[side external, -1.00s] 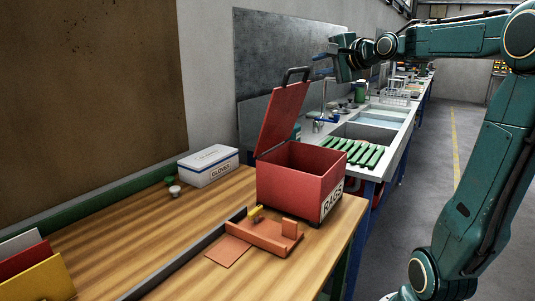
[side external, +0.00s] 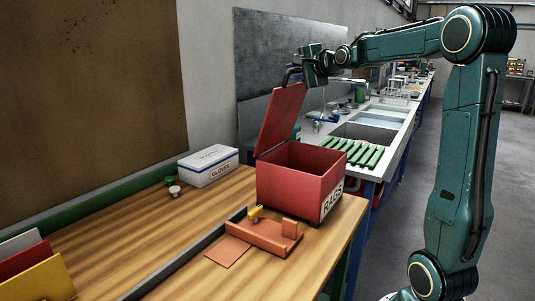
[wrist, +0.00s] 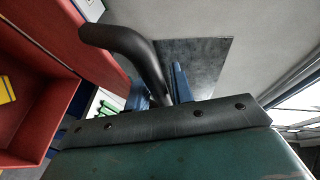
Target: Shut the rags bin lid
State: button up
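The red rags bin (side external: 290,186) stands on the wooden bench, with its label on the front right side. Its red lid (side external: 281,118) stands open, tilted up on the left side of the bin. In the wrist view the curved handle (wrist: 128,48) runs down between my blue fingertips (wrist: 159,88), which stand apart. I cannot tell whether they touch it. The red lid (wrist: 62,45) and bin (wrist: 30,125) show at the left there.
A white gloves box (side external: 208,166) and small knobs (side external: 174,190) stand left of the bin. An orange fixture (side external: 268,236) with a yellow clip lies in front of it. A sink bench (side external: 375,130) with green slats is behind right.

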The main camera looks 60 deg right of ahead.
jog(key=shift+w+d, duration=0.1)
jog(key=shift+w, duration=0.15)
jog(key=shift+c, duration=0.2)
grip_shut()
jog(key=shift+s+f, duration=0.1)
jog(key=shift+s, duration=0.05)
jog(key=shift+s+d+f+t, duration=0.1)
jog(key=shift+s+f+t, duration=0.1)
jog(key=shift+s, duration=0.25)
jog(key=shift+s+f+t, duration=0.2)
jog(key=shift+s, duration=0.2)
jog(key=s+f, duration=0.4)
jog(key=s, duration=0.3)
jog(key=shift+s+m+t+h, duration=0.3)
jog(key=shift+s, duration=0.1)
